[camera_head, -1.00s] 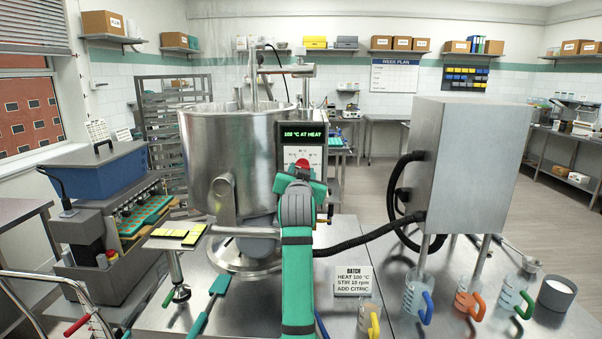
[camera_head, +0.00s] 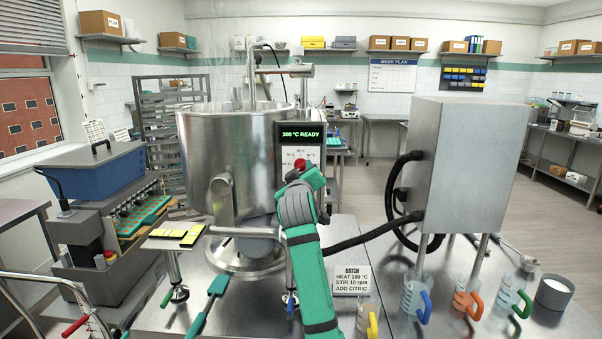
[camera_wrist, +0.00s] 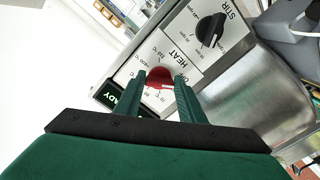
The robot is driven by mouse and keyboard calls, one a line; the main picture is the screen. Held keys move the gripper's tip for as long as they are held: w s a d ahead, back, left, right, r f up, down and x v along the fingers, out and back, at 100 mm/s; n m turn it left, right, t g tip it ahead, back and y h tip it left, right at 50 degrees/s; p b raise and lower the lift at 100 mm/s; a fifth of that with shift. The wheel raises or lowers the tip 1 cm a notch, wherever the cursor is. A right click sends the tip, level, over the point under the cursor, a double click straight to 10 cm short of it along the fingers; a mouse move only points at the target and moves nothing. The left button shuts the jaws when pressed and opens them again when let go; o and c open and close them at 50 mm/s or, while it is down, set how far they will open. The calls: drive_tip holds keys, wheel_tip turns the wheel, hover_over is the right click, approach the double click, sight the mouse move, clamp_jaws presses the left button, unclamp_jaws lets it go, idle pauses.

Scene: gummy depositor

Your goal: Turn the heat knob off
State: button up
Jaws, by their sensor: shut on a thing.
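The red heat knob (camera_wrist: 159,77) is on the white control panel, and in the wrist view my gripper (camera_wrist: 166,84) is shut on it with one green finger on each side. The black stir knob (camera_wrist: 210,29) sits apart from my gripper.
The large steel kettle (camera_head: 232,150) stands just left of the panel. A black hose (camera_head: 375,233) runs right to a steel box (camera_head: 470,160). A batch card (camera_head: 352,280) and several jugs with coloured handles stand on the steel table.

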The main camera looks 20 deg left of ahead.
drive_tip(key=shift+f+n, duration=0.1)
drive_tip(key=shift+n, duration=0.7)
drive_tip(key=o, duration=1)
drive_tip(key=shift+o, duration=0.2)
drive_tip(key=v, duration=1)
drive_tip(key=shift+s, duration=0.35)
drive_tip(key=shift+d, duration=0.1)
